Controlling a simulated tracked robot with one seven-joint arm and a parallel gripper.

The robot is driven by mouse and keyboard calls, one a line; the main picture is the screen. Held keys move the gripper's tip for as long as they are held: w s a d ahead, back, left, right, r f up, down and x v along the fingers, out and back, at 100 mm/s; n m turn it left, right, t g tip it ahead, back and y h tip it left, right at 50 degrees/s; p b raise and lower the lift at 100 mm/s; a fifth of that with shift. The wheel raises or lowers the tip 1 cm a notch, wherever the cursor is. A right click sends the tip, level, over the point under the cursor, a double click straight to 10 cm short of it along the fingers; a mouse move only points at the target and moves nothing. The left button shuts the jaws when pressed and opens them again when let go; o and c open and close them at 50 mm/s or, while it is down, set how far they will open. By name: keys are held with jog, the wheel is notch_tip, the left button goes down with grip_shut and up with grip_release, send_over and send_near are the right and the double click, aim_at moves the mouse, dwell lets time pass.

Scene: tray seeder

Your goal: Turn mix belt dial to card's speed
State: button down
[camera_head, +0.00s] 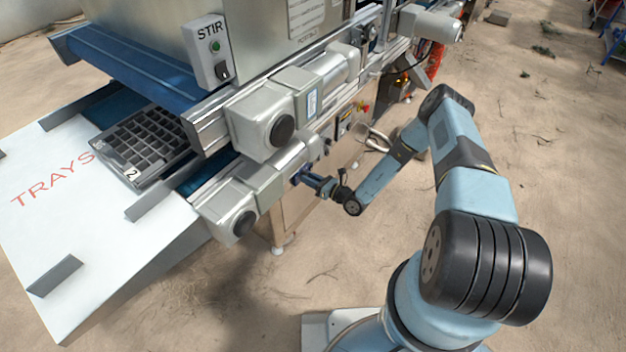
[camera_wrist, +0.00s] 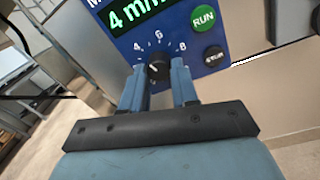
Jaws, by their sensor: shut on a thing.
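The dial (camera_wrist: 157,66) is a small dark knob on a blue panel (camera_wrist: 160,17) in the wrist view. Figures 4, 6 and 8 show around its upper side; the rest of its scale is hidden by my fingers. A green display (camera_wrist: 131,14) above it reads 4 m/m, cut off at the edge. My gripper (camera_wrist: 158,75) is shut on the dial, one finger on each side. In the head view my gripper (camera_head: 306,181) reaches the machine's side below the motor housings. I cannot read the dial's pointer. I make out no speed card in either view.
A green RUN button (camera_wrist: 203,18) and a dark STOP button (camera_wrist: 214,56) sit right of the dial, close to my right finger. Motor housings (camera_head: 262,123) jut out above my gripper. A STIR box (camera_head: 207,50) and a seed tray (camera_head: 150,145) are farther left.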

jog(key=shift+w+r+m+t, duration=0.1)
jog(key=shift+m+t, duration=0.2)
jog(key=shift+m, duration=3.9)
jog(key=c, duration=0.8)
grip_release()
jog(key=shift+c, duration=0.2)
jog(key=v, duration=1.3)
jog(key=shift+s+d+f, duration=0.2)
jog(key=shift+s+d, duration=0.1)
jog(key=shift+s, duration=0.05)
